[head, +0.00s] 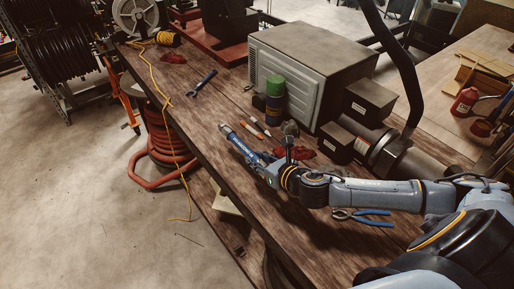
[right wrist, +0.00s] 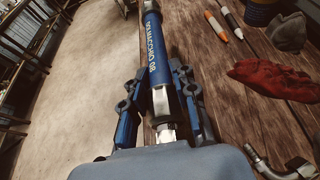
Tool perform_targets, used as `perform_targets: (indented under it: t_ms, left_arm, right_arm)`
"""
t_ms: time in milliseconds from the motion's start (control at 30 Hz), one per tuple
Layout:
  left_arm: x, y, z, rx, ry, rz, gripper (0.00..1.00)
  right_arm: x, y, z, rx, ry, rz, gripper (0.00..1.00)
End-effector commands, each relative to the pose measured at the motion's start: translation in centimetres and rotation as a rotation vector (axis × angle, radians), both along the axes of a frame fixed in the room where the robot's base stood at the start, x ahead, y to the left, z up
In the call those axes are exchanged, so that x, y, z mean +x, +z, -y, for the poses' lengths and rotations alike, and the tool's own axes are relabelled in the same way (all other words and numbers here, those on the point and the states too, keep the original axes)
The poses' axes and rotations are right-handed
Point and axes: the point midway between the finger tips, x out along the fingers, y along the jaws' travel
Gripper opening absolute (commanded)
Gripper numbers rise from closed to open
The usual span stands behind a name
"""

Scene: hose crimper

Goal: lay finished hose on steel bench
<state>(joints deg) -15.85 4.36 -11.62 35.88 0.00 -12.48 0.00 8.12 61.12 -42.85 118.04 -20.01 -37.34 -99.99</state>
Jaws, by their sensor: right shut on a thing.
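The hose (head: 239,145) is blue with metal end fittings. My right gripper (head: 264,168) is shut on it above the wooden workbench. In the right wrist view, the hose (right wrist: 153,45) runs away from me, with white lettering on its side. Its silver collar and hex nut lie between the two fingers of the right gripper (right wrist: 160,100). The hose's far end is cut off at the top of that view. I cannot make out a steel bench in either view. My left gripper is not in view.
The wooden workbench (head: 215,105) carries a grey metal-cased machine (head: 305,75), green and blue cylinders (head: 274,98), red cloth (right wrist: 275,80), markers (right wrist: 217,25) and blue-handled pliers (head: 365,217). A red hose coil (head: 165,140) stands beside it. Bare concrete floor (head: 75,200) lies left.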

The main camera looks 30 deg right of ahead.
Motion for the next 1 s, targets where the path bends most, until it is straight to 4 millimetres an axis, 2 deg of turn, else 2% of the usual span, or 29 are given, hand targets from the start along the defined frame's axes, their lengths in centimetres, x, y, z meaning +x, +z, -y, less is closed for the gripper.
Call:
perform_targets:
  t_ms: [33, 100, 200, 300, 400, 600, 667, 767, 1000]
  left_arm:
    - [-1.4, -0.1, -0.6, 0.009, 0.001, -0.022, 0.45]
    - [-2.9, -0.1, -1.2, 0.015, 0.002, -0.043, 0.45]
    - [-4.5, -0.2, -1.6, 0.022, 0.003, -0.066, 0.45]
    - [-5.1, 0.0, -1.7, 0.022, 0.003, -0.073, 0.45]
    - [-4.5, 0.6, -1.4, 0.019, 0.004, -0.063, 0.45]
    - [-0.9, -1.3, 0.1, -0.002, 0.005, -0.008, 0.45]
    - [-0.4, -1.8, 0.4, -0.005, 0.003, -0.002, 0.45]
    - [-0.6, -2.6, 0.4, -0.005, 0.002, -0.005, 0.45]
    - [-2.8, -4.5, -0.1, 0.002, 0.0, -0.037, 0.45]
  right_arm:
    - [0.0, 0.2, -0.1, 0.0, 0.001, 0.003, 0.0]
    - [0.1, 0.2, 0.0, 0.0, 0.001, 0.003, 0.0]
    - [0.1, 0.2, 0.0, 0.0, 0.0, 0.003, 0.0]
    - [0.0, 0.3, 0.0, -0.001, -0.001, 0.003, 0.0]
    - [-0.2, 0.4, 0.0, -0.001, -0.002, 0.004, 0.0]
    - [-0.2, -2.3, 0.0, -0.001, -0.003, 0.004, 0.0]
    - [-0.2, -3.0, 0.0, -0.001, -0.002, 0.004, 0.0]
    - [-0.2, -4.2, 0.0, -0.002, -0.003, 0.004, 0.0]
    - [-0.2, -7.0, 0.0, 0.0, -0.002, 0.004, 0.0]
